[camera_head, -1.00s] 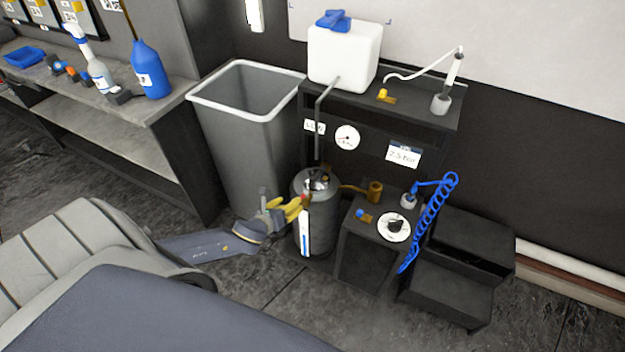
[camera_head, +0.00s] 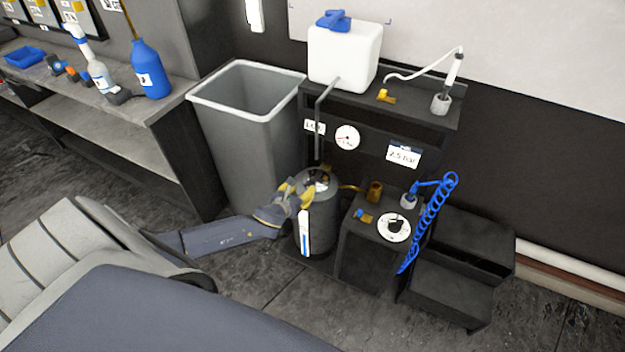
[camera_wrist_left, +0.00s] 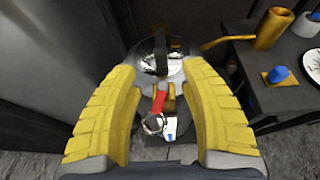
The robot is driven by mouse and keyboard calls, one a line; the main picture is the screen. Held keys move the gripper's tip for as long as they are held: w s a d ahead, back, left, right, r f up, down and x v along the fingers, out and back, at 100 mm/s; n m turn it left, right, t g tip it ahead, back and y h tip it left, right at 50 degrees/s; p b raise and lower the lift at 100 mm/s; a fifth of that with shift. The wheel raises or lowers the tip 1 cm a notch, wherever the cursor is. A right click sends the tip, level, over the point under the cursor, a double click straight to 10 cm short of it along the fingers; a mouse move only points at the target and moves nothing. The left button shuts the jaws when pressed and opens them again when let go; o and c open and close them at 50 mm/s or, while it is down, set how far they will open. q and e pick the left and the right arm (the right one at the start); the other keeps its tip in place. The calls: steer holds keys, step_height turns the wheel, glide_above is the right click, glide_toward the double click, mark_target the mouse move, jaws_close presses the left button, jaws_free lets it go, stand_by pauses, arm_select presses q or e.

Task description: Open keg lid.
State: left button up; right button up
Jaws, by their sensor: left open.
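The dark grey keg (camera_head: 318,222) stands on the floor below the shelf unit, with a white and blue level strip on its front. Its shiny lid (camera_head: 318,181) is on top; in the left wrist view the lid (camera_wrist_left: 146,62) has a dark handle bar across it. A red tab with a metal ring (camera_wrist_left: 157,112) shows on the keg's near side. My left gripper (camera_head: 301,190) is at the keg's top near edge. In the left wrist view its yellow fingers (camera_wrist_left: 162,85) are spread apart, with the ring and red tab between them and nothing gripped. My right gripper is out of view.
A grey bin (camera_head: 245,135) stands left of the keg. A black stand (camera_head: 368,250) with a brass cup (camera_head: 375,190) and a white dial is close on the right. A coiled blue hose (camera_head: 430,222) hangs beyond it. A white tank (camera_head: 345,55) is above.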

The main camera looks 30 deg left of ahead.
mark_target(312, 179)
arm_select(q)
steer(key=x, duration=0.9)
steer(key=shift+w, duration=0.1)
jaws_close()
stand_by(0.4)
